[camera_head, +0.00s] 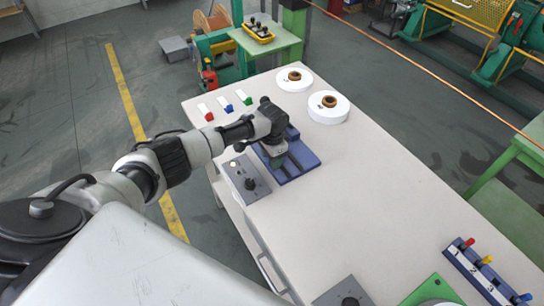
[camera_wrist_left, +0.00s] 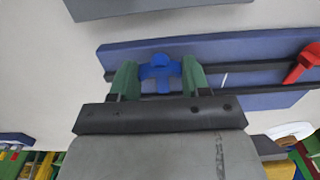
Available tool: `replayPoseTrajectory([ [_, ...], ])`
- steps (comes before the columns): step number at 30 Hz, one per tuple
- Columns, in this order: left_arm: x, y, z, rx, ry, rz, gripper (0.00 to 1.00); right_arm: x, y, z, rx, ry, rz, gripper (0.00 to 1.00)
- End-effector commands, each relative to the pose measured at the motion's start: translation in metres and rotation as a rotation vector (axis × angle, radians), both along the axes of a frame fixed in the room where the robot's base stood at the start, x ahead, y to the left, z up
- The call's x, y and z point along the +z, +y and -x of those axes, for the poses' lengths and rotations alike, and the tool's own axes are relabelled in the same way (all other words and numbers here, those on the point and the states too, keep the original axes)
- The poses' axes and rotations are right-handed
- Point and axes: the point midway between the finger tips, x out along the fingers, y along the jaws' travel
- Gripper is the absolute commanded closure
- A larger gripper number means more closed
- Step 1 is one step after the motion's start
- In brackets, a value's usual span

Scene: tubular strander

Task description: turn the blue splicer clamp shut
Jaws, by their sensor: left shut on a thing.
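The splicer is a dark blue plate (camera_head: 309,162) on the white table, with two dark rails along it in the left wrist view (camera_wrist_left: 240,50). The blue splicer clamp (camera_wrist_left: 160,68) is a cross-shaped knob on it. My left gripper (camera_head: 279,160) points down over the plate. In the left wrist view its green fingers (camera_wrist_left: 159,78) stand on either side of the blue clamp and are shut on it. The arm hides the blue clamp in the head view. A red clamp (camera_wrist_left: 304,63) sits further along the rails, to the right. My right gripper is not in view.
A grey control box (camera_head: 243,180) with a knob stands left of the splicer. Two white spools (camera_head: 329,107) (camera_head: 294,79) and red, blue and green tagged pieces (camera_head: 228,106) lie at the back. A numbered blue rack (camera_head: 478,273) stands at front right. The table's middle is clear.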

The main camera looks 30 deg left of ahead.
Motion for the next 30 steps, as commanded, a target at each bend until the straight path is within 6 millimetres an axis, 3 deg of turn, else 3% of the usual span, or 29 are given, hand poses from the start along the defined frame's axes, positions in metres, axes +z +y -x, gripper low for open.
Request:
replayPoseTrajectory([
  [8,0.001,0.000,-0.001,-0.003,-0.004,0.000,0.77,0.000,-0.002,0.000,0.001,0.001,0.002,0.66],
  [9,0.001,0.000,-0.001,-0.003,-0.004,0.000,0.52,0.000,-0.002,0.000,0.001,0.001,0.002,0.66],
  [14,0.001,0.000,-0.001,-0.002,-0.003,-0.001,0.28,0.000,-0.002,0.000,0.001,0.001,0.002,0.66],
  [23,0.002,0.000,-0.001,-0.001,-0.002,0.000,0.28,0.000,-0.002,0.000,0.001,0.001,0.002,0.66],
  [30,0.034,0.001,-0.001,-0.002,-0.006,0.000,0.28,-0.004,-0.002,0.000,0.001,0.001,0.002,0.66],
])
